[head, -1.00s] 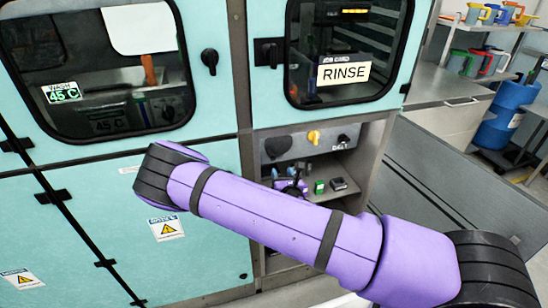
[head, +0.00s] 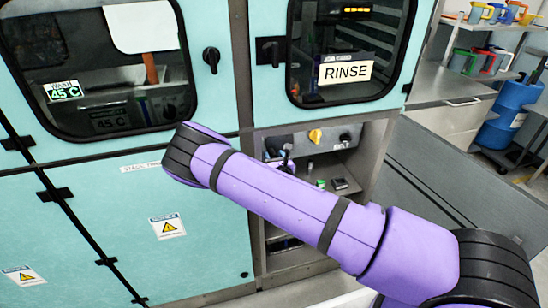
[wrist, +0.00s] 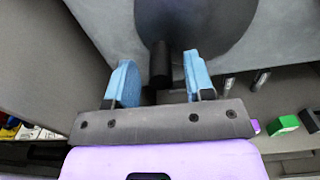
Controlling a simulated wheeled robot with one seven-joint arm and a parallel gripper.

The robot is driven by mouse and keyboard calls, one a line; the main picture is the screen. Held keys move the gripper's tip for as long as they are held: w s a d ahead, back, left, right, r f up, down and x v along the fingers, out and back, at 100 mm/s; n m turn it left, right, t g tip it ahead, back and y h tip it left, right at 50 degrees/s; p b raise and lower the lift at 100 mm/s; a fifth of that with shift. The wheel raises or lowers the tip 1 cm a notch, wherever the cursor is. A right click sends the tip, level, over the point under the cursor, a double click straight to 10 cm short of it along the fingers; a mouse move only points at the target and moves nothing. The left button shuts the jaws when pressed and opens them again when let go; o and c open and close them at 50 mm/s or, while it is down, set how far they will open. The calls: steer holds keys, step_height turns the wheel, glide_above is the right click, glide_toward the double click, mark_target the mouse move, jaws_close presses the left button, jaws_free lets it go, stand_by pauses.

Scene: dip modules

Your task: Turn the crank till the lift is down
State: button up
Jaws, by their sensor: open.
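The crank shows in the wrist view as a large dark round disc (wrist: 205,22) on a grey panel, with a short black handle (wrist: 160,66) sticking out near its lower edge. My gripper (wrist: 159,70) has two blue fingers, open, one on each side of the handle. A gap shows between the handle and each finger; no grip on it is seen. In the head view, my purple arm reaches to the recess under the RINSE window and largely hides my gripper and the crank. I cannot pick out the lift or its height.
A yellow knob (head: 315,136) sits on the panel right of the crank. A green block (wrist: 284,123) and a dark block (head: 339,184) lie on the recess shelf below. The RINSE window (head: 345,72) is above. Shelves with coloured jugs and a blue drum (head: 508,112) stand at right.

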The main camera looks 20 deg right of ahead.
steer(key=shift+w, duration=0.2)
jaws_close()
steer(key=shift+r+m, duration=0.1)
steer(key=shift+m, duration=0.2)
